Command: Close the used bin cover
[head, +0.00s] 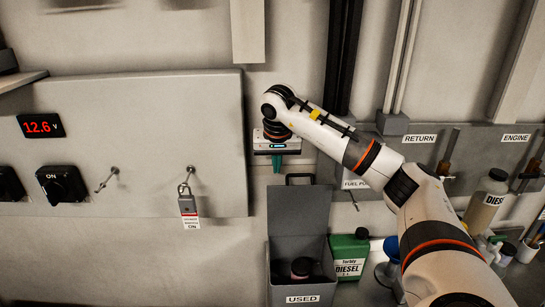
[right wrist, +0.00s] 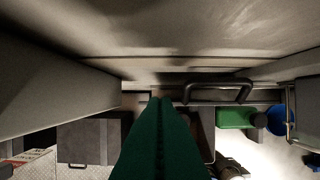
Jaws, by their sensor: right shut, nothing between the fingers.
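The used bin (head: 302,288) is a grey box with a "USED" label on its front, standing at the lower middle of the head view. Its grey cover (head: 298,211) stands raised at the back, with a black handle (head: 300,178) at its top edge. A dark round object (head: 301,267) is inside the open bin. My right gripper (head: 277,163) is shut and empty, its green fingers pointing down, above and slightly left of the handle. In the right wrist view the shut green fingers (right wrist: 155,140) are left of a black handle (right wrist: 217,92). My left gripper is not in view.
A grey panel (head: 130,140) with a 12.6 V display and switches projects left of my right gripper. A green diesel can (head: 349,256) stands right of the bin, and a blue funnel-like item (head: 391,248) is beside it. Pipes and "RETURN" and "ENGINE" labels are behind my right arm.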

